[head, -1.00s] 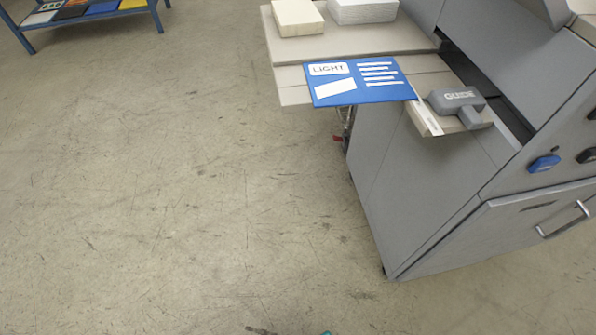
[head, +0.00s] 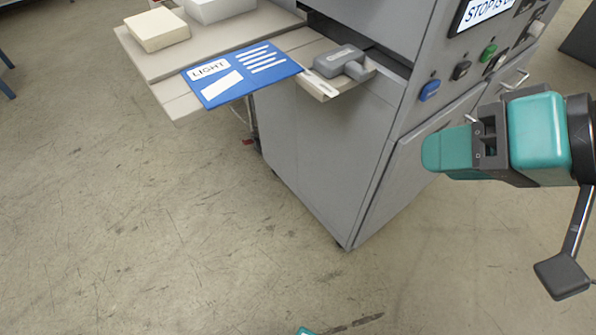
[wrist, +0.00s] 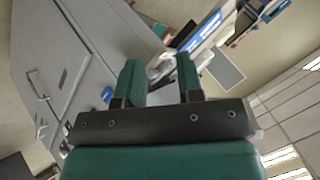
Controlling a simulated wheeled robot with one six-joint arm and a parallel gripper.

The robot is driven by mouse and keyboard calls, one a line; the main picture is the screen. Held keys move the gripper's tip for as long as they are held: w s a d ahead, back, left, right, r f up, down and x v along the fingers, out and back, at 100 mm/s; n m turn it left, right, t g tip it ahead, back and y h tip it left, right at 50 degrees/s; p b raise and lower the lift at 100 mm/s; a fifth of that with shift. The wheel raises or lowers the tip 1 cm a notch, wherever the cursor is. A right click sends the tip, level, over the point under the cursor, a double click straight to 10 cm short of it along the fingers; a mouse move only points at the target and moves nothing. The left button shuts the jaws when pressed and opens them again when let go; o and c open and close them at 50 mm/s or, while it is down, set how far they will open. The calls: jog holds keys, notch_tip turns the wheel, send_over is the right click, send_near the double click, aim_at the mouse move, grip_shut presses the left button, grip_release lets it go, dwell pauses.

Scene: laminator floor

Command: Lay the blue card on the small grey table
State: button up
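The blue card (head: 243,74) has a white LIGHT label, white lines and a white patch. It lies flat on the pale feed table (head: 165,90) at the machine's left side, overhanging its front edge. My gripper (head: 436,153) is at the right of the head view, in front of the machine and well apart from the card. In the wrist view its two green fingers (wrist: 160,75) stand apart with nothing between them: it is open and empty. I cannot make out a separate small grey table in these frames.
A grey guide block (head: 340,62) sits on a small ledge right of the card. A cream stack (head: 157,30) and a white stack (head: 215,8) lie behind it. The grey machine (head: 330,150) has buttons and a STOP sign (head: 490,10).

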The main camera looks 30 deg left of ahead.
jog(key=a+f+m+t+y+b, duration=0.3)
jog(key=a+f+m, duration=0.2)
jog(key=a, duration=0.3)
jog(key=s+a+f+m+t+y+b, duration=0.1)
jog(key=a+f+m+t+y+b, duration=0.2)
jog(key=a, duration=0.5)
notch_tip(320, 180, down, 2)
jog(key=m+y, duration=0.1)
jog(key=m, duration=0.2)
jog(key=shift+s+a+t+b, duration=0.25)
jog(key=shift+a+t+b, duration=0.05)
jog(key=shift+a, duration=0.05)
jog(key=shift+r, duration=0.1)
